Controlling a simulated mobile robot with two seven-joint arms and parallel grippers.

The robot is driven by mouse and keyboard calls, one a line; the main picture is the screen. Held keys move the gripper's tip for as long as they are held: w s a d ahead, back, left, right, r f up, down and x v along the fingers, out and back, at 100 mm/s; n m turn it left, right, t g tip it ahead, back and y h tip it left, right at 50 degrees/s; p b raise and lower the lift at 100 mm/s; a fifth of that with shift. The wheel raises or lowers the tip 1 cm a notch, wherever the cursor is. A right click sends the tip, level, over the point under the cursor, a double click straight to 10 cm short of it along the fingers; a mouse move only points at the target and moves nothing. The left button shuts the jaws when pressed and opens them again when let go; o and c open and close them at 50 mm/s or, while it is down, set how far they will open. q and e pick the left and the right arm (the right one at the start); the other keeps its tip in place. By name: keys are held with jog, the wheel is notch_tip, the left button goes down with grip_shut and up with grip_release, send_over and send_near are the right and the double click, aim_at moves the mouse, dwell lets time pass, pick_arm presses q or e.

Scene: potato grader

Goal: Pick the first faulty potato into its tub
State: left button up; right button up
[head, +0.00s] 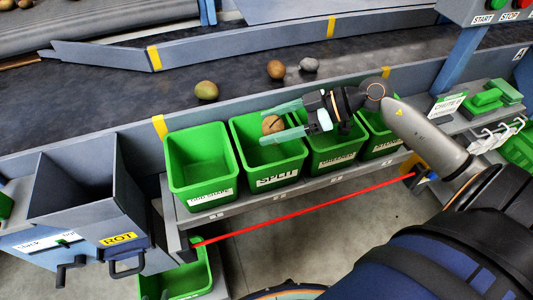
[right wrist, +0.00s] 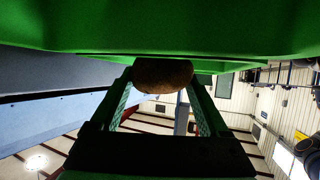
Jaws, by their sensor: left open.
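A brown potato (head: 272,124) sits between the fingertips of my right gripper (head: 284,122), over the green tub marked SPLIT (head: 277,180). The right wrist view shows the same potato (right wrist: 162,76) with a finger of my right gripper (right wrist: 160,88) against each side, just by a green tub wall (right wrist: 160,30). How far it is above the tub floor I cannot tell. On the dark belt (head: 130,105) lie a greenish-brown potato (head: 206,90), a brown potato (head: 275,69) and a grey lump (head: 309,65). My left gripper is not in view.
More green tubs stand in the row: one at the left (head: 202,170), one right of SPLIT (head: 335,155) and one further right. A grey bin marked ROT (head: 85,185) is at the left. A red bar (head: 300,211) crosses in front of the tubs.

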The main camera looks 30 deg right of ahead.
pick_arm(q)
jog(key=shift+s+a+f, duration=0.1)
pick_arm(e)
jog(key=o, duration=0.3)
pick_arm(q)
jog(key=shift+s+a+r+p, duration=0.25)
jog(key=shift+a+p, duration=0.25)
jog(key=shift+p, duration=0.3)
pick_arm(e)
jog(key=v, duration=1.2)
jog(key=shift+s+d+r, duration=0.15)
jog(key=shift+d, duration=0.1)
pick_arm(q)
jog(key=shift+r, duration=0.1)
